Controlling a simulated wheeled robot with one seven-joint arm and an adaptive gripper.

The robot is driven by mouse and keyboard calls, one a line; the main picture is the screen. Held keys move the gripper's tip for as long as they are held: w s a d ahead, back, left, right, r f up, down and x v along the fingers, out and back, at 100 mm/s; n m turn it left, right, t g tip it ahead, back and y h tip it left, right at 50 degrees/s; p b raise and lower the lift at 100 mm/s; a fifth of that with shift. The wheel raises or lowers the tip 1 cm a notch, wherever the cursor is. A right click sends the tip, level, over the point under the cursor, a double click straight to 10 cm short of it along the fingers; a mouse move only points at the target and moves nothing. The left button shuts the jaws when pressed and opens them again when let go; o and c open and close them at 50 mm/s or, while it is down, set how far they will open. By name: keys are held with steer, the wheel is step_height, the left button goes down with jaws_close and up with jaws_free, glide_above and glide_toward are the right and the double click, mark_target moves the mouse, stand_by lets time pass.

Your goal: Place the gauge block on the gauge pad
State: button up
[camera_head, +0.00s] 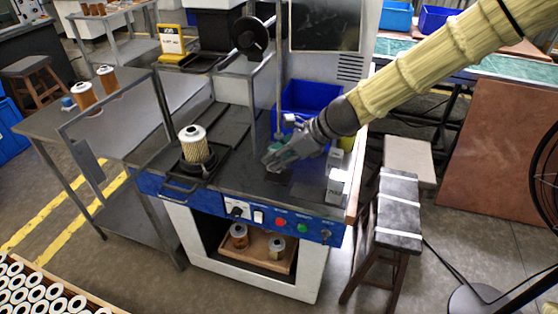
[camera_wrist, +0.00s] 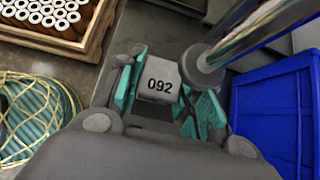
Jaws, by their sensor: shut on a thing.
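The gauge block (camera_wrist: 160,80) is a light grey block marked "092". In the wrist view it sits between the teal fingers of my gripper (camera_wrist: 163,92), which is shut on it. In the head view my gripper (camera_head: 277,160) is low over the dark top of the workbench, and the fingers mostly hide the block. I cannot tell whether the block touches the surface. A darker patch (camera_head: 277,189) on the bench just in front of the gripper may be the gauge pad; its outline is unclear.
A filter cartridge (camera_head: 194,144) stands in a black fixture left of my gripper. A grey labelled block (camera_head: 337,187) stands at the bench's right edge. A blue bin (camera_head: 308,98) and a metal post (camera_head: 279,65) are behind the gripper. Buttons (camera_head: 280,222) line the front panel.

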steer(key=shift+w+d+f, duration=0.1)
steer(key=shift+w+d, duration=0.15)
steer(key=shift+w, duration=0.4)
steer(key=shift+f, duration=1.6)
steer(key=shift+f, duration=0.1)
steer(key=o, duration=1.3)
steer(key=shift+c, duration=0.2)
steer(key=v, duration=1.2)
steer(key=shift+p, duration=0.4)
